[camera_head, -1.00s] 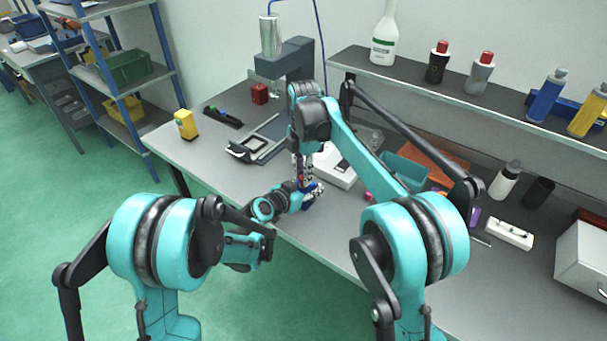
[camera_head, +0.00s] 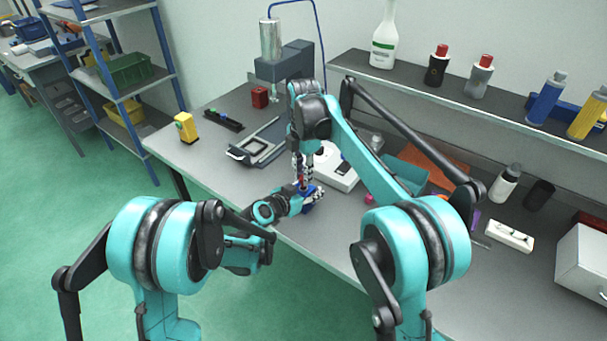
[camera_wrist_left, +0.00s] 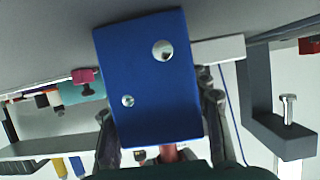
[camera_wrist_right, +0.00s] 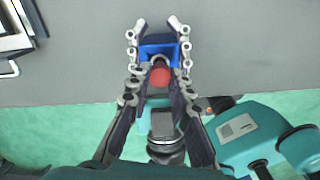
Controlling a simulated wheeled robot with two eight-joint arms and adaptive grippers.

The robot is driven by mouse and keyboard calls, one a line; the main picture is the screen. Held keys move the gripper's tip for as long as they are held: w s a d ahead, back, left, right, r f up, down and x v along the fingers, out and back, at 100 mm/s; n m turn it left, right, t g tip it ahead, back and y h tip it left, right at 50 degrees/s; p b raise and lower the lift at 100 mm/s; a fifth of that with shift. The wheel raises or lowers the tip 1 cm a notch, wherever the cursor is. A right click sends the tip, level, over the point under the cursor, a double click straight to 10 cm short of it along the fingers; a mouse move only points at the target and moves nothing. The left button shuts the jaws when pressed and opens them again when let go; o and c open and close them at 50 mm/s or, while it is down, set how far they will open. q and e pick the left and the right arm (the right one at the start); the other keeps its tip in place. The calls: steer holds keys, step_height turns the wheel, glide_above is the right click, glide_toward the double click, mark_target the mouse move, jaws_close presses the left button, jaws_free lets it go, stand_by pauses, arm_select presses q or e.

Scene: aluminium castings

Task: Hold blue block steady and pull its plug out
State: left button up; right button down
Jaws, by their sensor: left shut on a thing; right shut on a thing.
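The blue block (camera_head: 313,194) is at the front edge of the grey bench, beside the fingers of my left gripper (camera_head: 306,190). The red plug (camera_wrist_right: 160,77) shows in the right wrist view between the fingers of my right gripper (camera_wrist_right: 159,50), which comes down from above. A reddish shaft (camera_wrist_left: 170,152) shows beside the block's lower edge. How deep the plug sits in the block is hidden.
A white box-like device (camera_head: 338,172) stands just behind the grippers. A grey frame (camera_head: 258,145) and a yellow block (camera_head: 186,128) lie to the left. A teal bin (camera_head: 405,172) and a white fixture (camera_head: 509,236) stand to the right. The bench's front edge runs close by.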

steer(key=shift+r, duration=0.1)
stand_by(0.3)
steer(key=shift+r, duration=2.45)
arm_select(q)
steer(key=o, duration=1.3)
steer(key=shift+o, duration=0.2)
steer(key=v, duration=1.2)
steer(key=shift+f, duration=0.1)
steer(key=shift+s+a, duration=0.1)
